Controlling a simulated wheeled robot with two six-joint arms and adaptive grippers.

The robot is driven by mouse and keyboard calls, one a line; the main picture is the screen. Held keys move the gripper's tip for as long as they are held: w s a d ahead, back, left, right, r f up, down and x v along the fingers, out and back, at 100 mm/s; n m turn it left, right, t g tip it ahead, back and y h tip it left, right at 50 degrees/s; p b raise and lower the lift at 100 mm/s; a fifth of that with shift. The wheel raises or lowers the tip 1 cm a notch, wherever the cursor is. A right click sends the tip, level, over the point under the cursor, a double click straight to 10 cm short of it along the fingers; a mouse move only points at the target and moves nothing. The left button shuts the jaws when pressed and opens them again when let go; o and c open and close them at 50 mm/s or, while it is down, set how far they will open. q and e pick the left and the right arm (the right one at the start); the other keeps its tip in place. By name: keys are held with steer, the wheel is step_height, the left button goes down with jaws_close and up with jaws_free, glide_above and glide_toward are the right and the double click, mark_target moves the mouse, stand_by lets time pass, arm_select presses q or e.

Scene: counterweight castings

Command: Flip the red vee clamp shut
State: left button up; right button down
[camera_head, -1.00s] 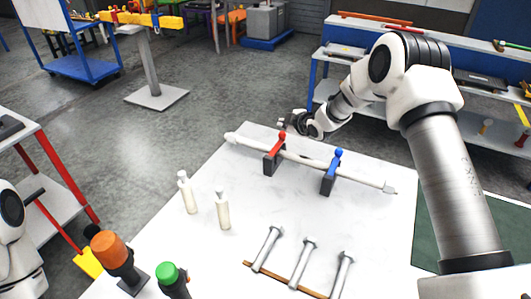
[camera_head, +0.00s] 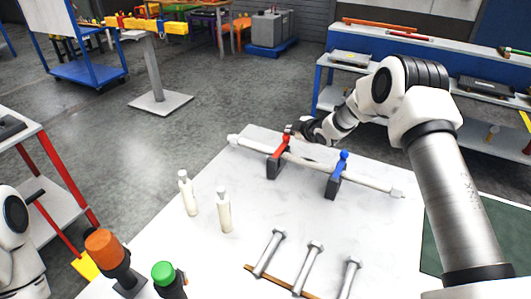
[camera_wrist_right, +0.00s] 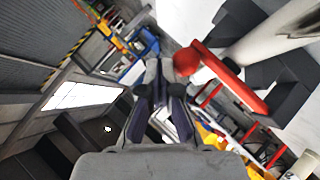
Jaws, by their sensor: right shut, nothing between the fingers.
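The red vee clamp (camera_head: 279,148) stands on a dark block on the white table, its red lever and ball knob sticking up beside the pale rod (camera_head: 310,163). In the right wrist view its red ball (camera_wrist_right: 187,63) and bent red lever (camera_wrist_right: 235,85) lie just right of the fingertips. My right gripper (camera_head: 289,130) is shut and empty, close to the knob on its far side; its closed fingers also show in the wrist view (camera_wrist_right: 160,65). I cannot tell whether they touch the ball. My left gripper is out of view.
A blue clamp (camera_head: 337,175) holds the same rod to the right. Two pale bottles (camera_head: 223,212) stand at left on the table. Several grey bolts (camera_head: 306,268) lie near the front. An orange button (camera_head: 105,249) and a green one (camera_head: 164,273) stand at front left.

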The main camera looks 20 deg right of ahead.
steer(key=v, duration=1.2)
stand_by(0.3)
